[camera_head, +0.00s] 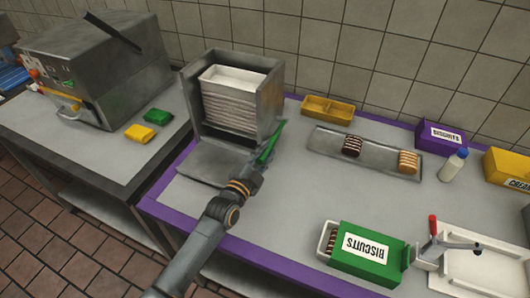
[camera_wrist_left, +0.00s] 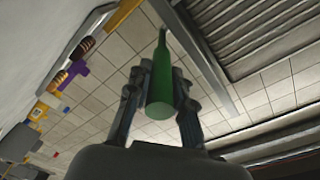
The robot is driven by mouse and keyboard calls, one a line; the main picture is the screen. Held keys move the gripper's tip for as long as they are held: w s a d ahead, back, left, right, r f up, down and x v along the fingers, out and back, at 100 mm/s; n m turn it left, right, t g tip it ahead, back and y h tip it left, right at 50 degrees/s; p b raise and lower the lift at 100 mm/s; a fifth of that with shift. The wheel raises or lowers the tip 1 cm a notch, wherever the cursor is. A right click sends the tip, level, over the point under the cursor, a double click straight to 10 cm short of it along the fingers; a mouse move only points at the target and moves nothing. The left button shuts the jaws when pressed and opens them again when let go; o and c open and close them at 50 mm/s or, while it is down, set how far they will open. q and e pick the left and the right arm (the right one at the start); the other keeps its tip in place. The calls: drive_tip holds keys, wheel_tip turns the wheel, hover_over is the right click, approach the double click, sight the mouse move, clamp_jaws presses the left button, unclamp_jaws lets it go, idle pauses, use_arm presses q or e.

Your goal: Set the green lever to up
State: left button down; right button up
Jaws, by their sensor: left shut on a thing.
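The green lever (camera_head: 270,142) is at the right side of the grey metal dispenser (camera_head: 275,105), which holds a stack of white trays (camera_head: 236,100). In the head view the lever slants, its far end toward the upper right. My left gripper (camera_head: 258,168) is at the lever's lower end and shut on it. In the left wrist view the green handle (camera_wrist_left: 160,88) lies between the two fingers (camera_wrist_left: 158,112), its thick rounded end nearest the camera. The fingers partly hide the lever in the head view. My right gripper is not in view.
A metal plate (camera_head: 200,163) extends in front of the dispenser. The counter's middle (camera_head: 300,205) is clear.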

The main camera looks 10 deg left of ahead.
use_arm(q)
drive_tip(key=shift+w+d+r+g+y+p, duration=0.1)
drive_tip(key=shift+w+r+g+y+p, duration=0.3)
drive_tip(key=shift+r+p, duration=1.05)
drive_tip(key=shift+s+d+r+g+y+p, duration=0.1)
drive_tip(key=shift+r+g+p, duration=0.5)
drive_tip(key=shift+p, duration=1.65)
drive_tip(key=shift+w+r+g+y+p, duration=0.25)
drive_tip(key=shift+r+g+p, duration=0.5)
drive_tip(key=shift+p, duration=1.1)
drive_tip(key=shift+w+r+g+p, duration=0.35)
drive_tip(key=shift+r+p, duration=0.1)
drive_tip(key=shift+r, duration=0.35)
drive_tip(key=shift+w+d+r+g+y, duration=0.2)
drive_tip(key=shift+w+r+g+y, duration=0.1)
drive_tip(key=shift+w+r+g, duration=0.25)
drive_tip(key=shift+w+d+r+g+y, duration=0.15)
drive_tip(key=shift+w+r+g+y, duration=0.15)
drive_tip(key=shift+r+g, duration=0.35)
drive_tip(key=shift+r, duration=0.1)
drive_tip(key=c, duration=1.2)
unclamp_jaws()
drive_tip(key=shift+o, duration=0.2)
drive_tip(key=v, duration=1.1)
drive_tip(key=shift+s+a, duration=0.2)
drive_tip(key=shift+s, duration=0.2)
drive_tip(key=shift+r, duration=0.1)
